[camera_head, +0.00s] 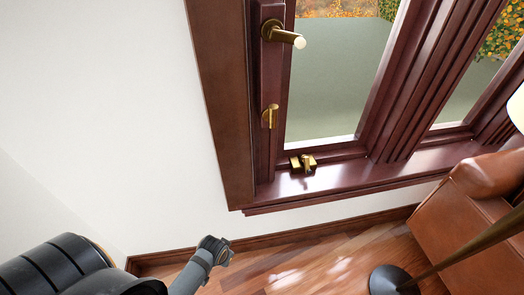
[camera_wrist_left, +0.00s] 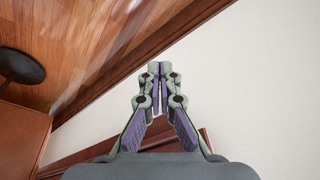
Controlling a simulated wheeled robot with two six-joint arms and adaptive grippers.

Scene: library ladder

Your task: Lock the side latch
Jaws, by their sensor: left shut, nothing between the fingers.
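The window's left frame post carries a small brass side latch (camera_head: 269,116) below the brass handle (camera_head: 283,34). The side latch's small lever appears to hang down. A second brass latch (camera_head: 303,163) sits at the bottom of the sash, by the sill. My left gripper (camera_head: 215,247) is low in front of the white wall near the floor, below and left of the window, apart from every latch. In the left wrist view its fingers (camera_wrist_left: 160,68) are closed together and empty. No latch can be made out there. My right gripper is not in view.
The dark red sill (camera_head: 350,177) juts from the wall under the window. A brown leather chair (camera_head: 460,225) and a floor lamp base (camera_head: 392,281) stand at the right. The white wall (camera_head: 110,110) left of the window is clear.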

